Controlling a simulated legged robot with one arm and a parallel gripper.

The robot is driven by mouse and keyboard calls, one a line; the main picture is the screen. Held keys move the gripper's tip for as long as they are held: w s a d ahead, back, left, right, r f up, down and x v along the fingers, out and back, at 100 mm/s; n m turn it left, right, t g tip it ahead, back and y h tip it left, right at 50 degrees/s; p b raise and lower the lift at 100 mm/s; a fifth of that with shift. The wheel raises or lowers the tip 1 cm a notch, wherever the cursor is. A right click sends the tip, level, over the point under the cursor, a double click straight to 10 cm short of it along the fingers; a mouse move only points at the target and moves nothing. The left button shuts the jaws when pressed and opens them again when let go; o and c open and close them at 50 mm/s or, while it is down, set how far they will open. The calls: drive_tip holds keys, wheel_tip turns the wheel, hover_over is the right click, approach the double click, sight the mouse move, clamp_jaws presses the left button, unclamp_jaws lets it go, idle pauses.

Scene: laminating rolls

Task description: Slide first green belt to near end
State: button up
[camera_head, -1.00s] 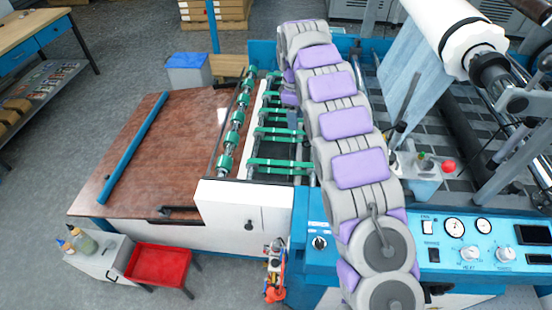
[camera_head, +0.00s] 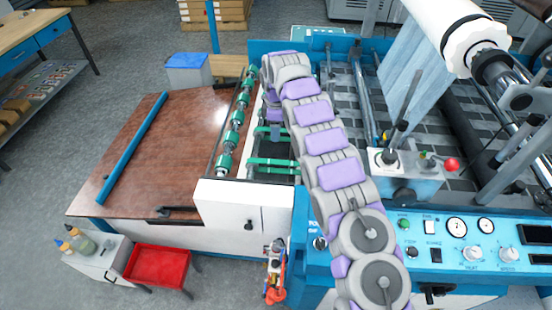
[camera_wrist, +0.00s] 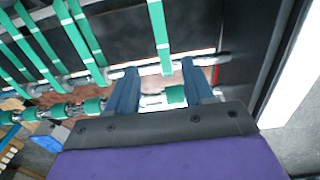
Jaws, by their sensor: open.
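Several green belts (camera_head: 272,163) run across rods beside the row of green rollers (camera_head: 232,137) at the machine's left part. In the wrist view, one green belt (camera_wrist: 158,32) stands apart from the belts to its left (camera_wrist: 88,35). My gripper (camera_wrist: 161,75) is open, its two blue fingers spread on either side of that separate belt's lower end. No contact between fingers and belt shows. A green roller (camera_wrist: 175,95) also shows between the fingers. In the head view my arm hides part of the belts, and the fingertips are hard to make out.
A brown table (camera_head: 160,150) with a blue bar (camera_head: 133,148) lies left of the rollers. A white housing (camera_head: 243,207) closes the near end. The blue control panel (camera_head: 465,240) is at the right front. A red tray (camera_head: 160,266) stands at the lower left.

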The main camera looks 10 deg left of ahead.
sight(276, 162)
wheel_tip(276, 162, down, 15)
drive_tip(key=b, duration=0.3)
drive_tip(key=shift+r, duration=0.2)
drive_tip(key=shift+c, duration=0.5)
clamp_jaws()
